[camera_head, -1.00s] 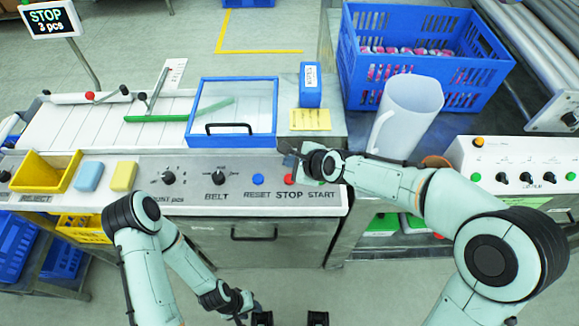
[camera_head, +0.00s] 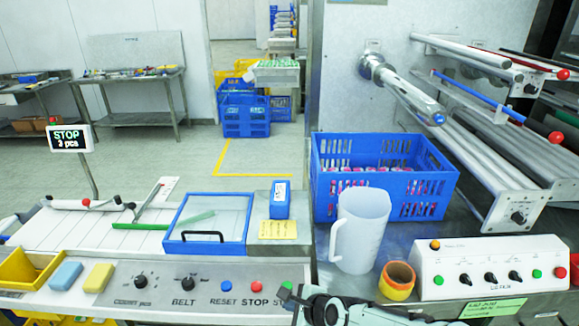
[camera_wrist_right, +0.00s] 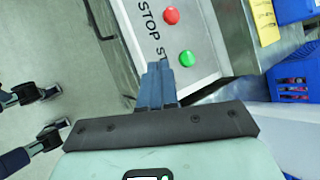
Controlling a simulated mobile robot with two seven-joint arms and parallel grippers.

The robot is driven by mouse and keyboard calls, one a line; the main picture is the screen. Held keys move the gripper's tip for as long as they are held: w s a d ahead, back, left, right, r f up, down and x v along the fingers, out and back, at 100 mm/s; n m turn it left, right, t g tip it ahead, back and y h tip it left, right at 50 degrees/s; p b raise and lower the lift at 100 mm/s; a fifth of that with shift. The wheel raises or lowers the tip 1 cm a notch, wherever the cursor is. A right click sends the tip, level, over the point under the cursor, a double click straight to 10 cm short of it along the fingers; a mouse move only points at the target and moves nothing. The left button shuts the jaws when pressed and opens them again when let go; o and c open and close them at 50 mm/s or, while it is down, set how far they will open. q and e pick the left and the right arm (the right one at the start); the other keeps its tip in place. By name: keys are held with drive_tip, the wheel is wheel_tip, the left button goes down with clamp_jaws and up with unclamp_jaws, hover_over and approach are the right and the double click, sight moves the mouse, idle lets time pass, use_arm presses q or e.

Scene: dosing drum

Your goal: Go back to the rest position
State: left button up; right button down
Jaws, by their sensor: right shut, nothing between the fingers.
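My right gripper (camera_head: 292,296) is at the bottom edge of the head view, over the right end of the control panel (camera_head: 60,268), and its arm partly covers the START label. In the right wrist view its dark fingers (camera_wrist_right: 158,72) are together with nothing between them. The green START button (camera_wrist_right: 187,58) and the red STOP button (camera_wrist_right: 170,16) lie beyond and beside the fingertips there. The fingers look apart from the green button. The red button (camera_head: 256,286) also shows in the head view. My left gripper is in neither current view.
A white jug (camera_head: 362,232) and an orange-yellow ring-like cup (camera_head: 397,280) stand right of the panel. A blue crate (camera_head: 328,190) with packs is behind them. A switch box (camera_head: 445,262) is at the right. A lidded blue frame (camera_head: 182,210) and a STOP display (camera_head: 68,139) are left.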

drive_tip(key=s+d+f+n+g+h, duration=0.1)
drive_tip(key=s+d+f+n+g, duration=0.25)
drive_tip(key=f, duration=0.85)
drive_tip(key=s+d+f+n+h, duration=0.25)
drive_tip(key=s+d+f, duration=0.3)
drive_tip(key=f, duration=0.55)
drive_tip(key=s+d+f+n+g, duration=0.1)
drive_tip(key=s+f+n, duration=0.3)
drive_tip(key=s, duration=0.7)
drive_tip(key=s+d+f+n+g, duration=0.2)
drive_tip(key=s+f, duration=0.5)
drive_tip(key=s, duration=0.4)
drive_tip(key=n+g+y, duration=0.1)
drive_tip(key=n, duration=0.1)
drive_tip(key=shift+s+f+n, duration=0.2)
drive_tip(key=shift+f+n, duration=0.1)
drive_tip(key=shift+f, duration=0.1)
